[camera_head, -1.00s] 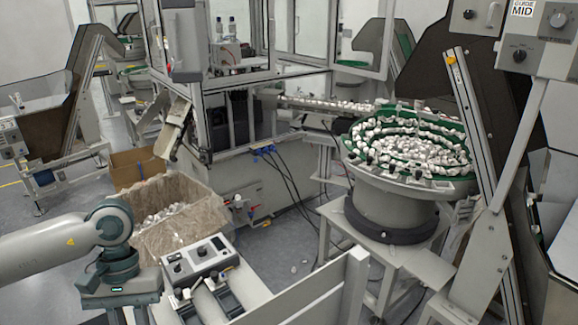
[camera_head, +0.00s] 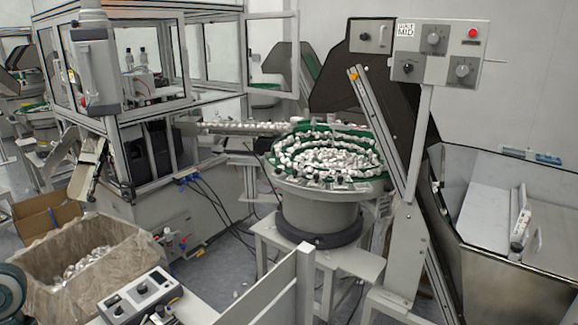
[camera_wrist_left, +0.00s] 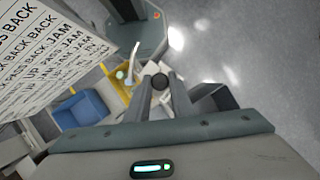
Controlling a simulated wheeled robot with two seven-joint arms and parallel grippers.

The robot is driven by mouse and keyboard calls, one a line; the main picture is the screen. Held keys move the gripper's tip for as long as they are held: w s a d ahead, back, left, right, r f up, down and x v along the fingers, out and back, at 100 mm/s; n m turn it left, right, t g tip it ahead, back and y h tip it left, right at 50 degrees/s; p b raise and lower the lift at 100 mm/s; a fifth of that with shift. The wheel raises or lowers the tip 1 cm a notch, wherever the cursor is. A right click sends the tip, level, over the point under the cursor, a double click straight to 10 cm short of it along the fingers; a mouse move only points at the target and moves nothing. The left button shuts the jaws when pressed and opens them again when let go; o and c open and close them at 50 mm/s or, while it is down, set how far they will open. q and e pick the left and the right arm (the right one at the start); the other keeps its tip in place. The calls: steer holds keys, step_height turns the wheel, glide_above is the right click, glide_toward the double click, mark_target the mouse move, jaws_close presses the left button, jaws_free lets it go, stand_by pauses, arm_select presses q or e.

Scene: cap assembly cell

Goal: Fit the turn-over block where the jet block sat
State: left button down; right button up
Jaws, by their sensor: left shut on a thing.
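The bowl feeder (camera_head: 318,210) stands at the centre of the head view, its green track full of small white caps. Several small fittings sit along its rim, too small to tell the turn-over block or the jet block's seat apart. My left gripper (camera_wrist_left: 160,86) shows in the left wrist view, shut on a small dark part (camera_wrist_left: 159,81) with a round end. I cannot tell for sure which block it is. In the head view only a bit of my left arm shows at the lower left edge, far from the bowl. My right gripper is in neither view.
A lined carton of caps (camera_head: 45,270) and a control box (camera_head: 140,298) stand at the lower left. A slanted conveyor (camera_head: 388,150) and a post with a control panel (camera_head: 437,55) rise right of the bowl. A blue bin (camera_wrist_left: 80,108) and a printed board (camera_wrist_left: 45,50) show in the wrist view.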

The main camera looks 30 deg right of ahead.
arm_select(q)
steer(key=shift+b+x, duration=0.35)
steer(key=shift+x, duration=0.4)
steer(key=shift+w+f, duration=0.15)
steer(key=shift+f, duration=0.3)
steer(key=s+f+b, duration=0.3)
steer(key=f+b, duration=0.6)
steer(key=f, duration=1.2)
steer(key=shift+s+f, duration=0.2)
steer(key=shift+f, duration=0.15)
steer(key=shift+r, duration=0.1)
